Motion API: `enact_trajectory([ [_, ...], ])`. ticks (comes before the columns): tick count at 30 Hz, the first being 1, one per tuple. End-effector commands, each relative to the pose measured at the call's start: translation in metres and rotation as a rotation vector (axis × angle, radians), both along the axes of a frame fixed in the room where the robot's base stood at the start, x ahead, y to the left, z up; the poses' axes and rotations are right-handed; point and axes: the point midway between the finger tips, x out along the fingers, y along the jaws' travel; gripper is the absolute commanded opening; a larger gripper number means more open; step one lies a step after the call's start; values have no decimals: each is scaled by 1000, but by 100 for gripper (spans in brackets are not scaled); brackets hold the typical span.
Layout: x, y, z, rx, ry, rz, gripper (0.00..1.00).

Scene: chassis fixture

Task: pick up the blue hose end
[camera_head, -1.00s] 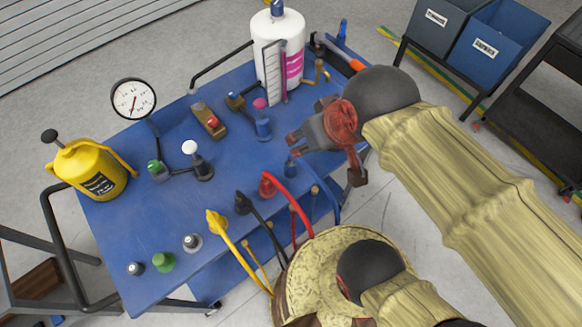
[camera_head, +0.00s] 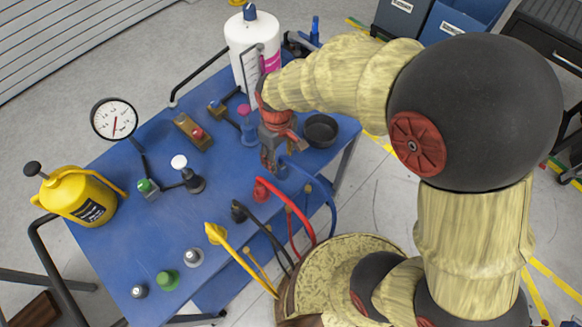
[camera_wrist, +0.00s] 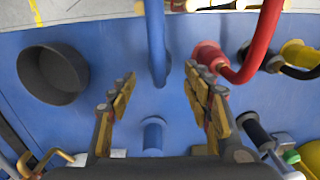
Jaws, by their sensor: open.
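The blue hose (camera_head: 331,205) arcs up from the table's front edge. Its blue hose end (camera_head: 283,170) stands on the table just beside my gripper's tips, partly hidden in the head view. In the wrist view the blue hose end (camera_wrist: 159,72) shows between the lines of the two fingers, level with the fingertips in the picture. My gripper (camera_head: 271,162) points down over the table. In the wrist view my gripper (camera_wrist: 160,76) is open, with a finger on each side and nothing held. I cannot tell the exact height of the tips above the hose end.
The red hose end (camera_wrist: 208,55) is close to the right finger. A blue fitting (camera_wrist: 153,135) stands between the finger bases. A black cup (camera_wrist: 52,75) is at left. Black (camera_head: 238,210) and yellow (camera_head: 214,234) hose ends stand nearby. A white bottle (camera_head: 252,50) is behind.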

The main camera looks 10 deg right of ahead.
Motion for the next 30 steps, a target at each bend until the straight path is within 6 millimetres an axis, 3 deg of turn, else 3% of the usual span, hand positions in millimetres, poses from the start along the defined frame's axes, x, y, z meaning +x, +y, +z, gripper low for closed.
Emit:
enact_trajectory([
  [11,-3,-2,-33,-2,5,11,50],
  [21,-4,-4,-77,-2,5,10,50],
  [30,-4,-4,-78,-1,3,10,47],
])
